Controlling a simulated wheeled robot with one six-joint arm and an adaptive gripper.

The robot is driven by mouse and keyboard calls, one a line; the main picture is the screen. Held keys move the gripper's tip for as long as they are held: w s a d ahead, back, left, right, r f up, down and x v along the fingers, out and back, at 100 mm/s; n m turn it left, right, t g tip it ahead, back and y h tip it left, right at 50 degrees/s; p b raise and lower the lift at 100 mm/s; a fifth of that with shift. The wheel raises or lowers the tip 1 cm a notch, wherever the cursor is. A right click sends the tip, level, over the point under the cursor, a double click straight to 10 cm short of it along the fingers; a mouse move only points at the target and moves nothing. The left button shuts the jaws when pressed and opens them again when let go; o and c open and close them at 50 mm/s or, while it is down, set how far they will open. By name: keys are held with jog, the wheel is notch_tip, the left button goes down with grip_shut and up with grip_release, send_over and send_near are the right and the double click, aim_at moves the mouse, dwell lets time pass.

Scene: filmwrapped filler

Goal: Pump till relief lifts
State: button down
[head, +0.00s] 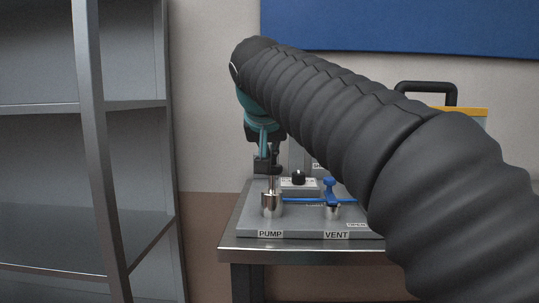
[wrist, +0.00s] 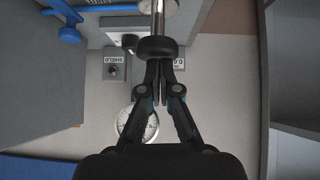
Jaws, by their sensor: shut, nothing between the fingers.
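The pump (head: 271,206) is a short metal cylinder labelled PUMP at the front left of a grey panel (head: 300,229). A thin bright rod rises from it to a round black knob, which shows in the wrist view (wrist: 157,47). My gripper (head: 266,168) is above the pump, pointing down, its fingers shut and empty. In the wrist view my fingertips (wrist: 165,66) are at the knob's near edge; I cannot tell whether they touch it. A round white gauge (wrist: 151,128) is partly covered by my gripper. No relief part can be made out.
A blue-handled vent valve (head: 329,188) stands right of the pump, with a black knob (head: 298,178) behind. A metal shelf (head: 122,105) stands left. My arm hides the panel's right side.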

jog(key=shift+f, duration=0.1)
jog(key=shift+f+b, duration=1.35)
jog(key=shift+f, duration=0.55)
notch_tip(320, 180, up, 5)
jog(key=p, duration=0.3)
jog(key=shift+a+f, duration=0.1)
jog(key=v, duration=0.9)
jog(key=shift+s+r, duration=0.25)
jog(key=shift+s, duration=0.05)
jog(key=shift+a, duration=0.1)
